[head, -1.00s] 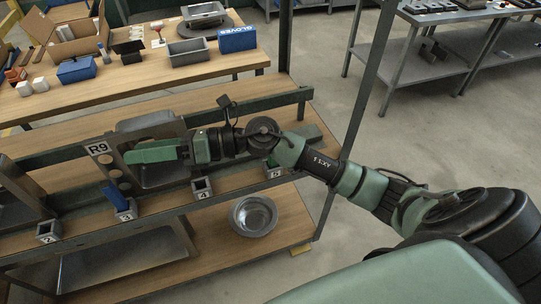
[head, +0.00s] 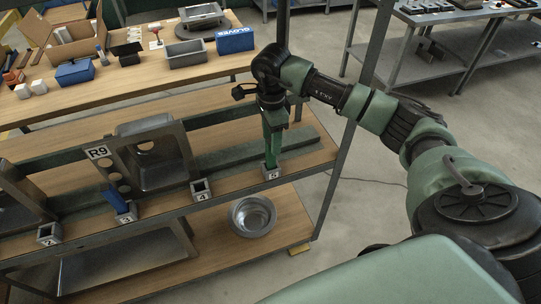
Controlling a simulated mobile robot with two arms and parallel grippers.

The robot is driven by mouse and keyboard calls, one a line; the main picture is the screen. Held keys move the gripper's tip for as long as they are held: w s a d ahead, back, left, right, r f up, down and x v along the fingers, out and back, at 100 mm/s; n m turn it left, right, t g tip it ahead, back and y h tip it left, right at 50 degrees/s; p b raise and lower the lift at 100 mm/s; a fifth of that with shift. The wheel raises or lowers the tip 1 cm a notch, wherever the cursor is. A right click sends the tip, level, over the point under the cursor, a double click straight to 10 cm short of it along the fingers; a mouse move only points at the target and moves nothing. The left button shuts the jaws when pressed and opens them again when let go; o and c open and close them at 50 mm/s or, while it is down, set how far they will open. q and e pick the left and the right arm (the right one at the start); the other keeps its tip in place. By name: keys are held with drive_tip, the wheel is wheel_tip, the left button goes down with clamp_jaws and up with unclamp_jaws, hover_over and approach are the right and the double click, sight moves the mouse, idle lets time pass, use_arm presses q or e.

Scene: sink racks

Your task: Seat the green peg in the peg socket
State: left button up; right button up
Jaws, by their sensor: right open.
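The green peg (head: 271,152) stands roughly upright with its lower end at the small grey socket labelled 5 (head: 271,174), on the front rail of the rack. Whether it is fully down in the socket is too small to tell. My right gripper (head: 273,132) points down right over the peg, its jaws open at the peg's top. Peg and fingers are both green, so I cannot tell how far the jaws reach around it. My left gripper is not in view.
Empty-looking sockets labelled 4 (head: 201,191) and 2 (head: 48,234) sit along the rail. A blue peg (head: 117,200) leans in socket 3. A metal panel marked R9 (head: 150,160) stands behind. A round metal bowl (head: 252,216) rests on the lower shelf.

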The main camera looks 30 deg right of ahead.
sight(271, 158)
drive_tip(key=f+p, duration=0.1)
drive_tip(key=f, duration=0.3)
drive_tip(key=shift+a+f+p, duration=0.2)
drive_tip(key=shift+f+p, duration=0.05)
drive_tip(key=shift+p, duration=0.15)
drive_tip(key=shift+c, duration=0.3)
drive_tip(key=shift+s, duration=0.1)
clamp_jaws()
drive_tip(key=shift+r, duration=0.1)
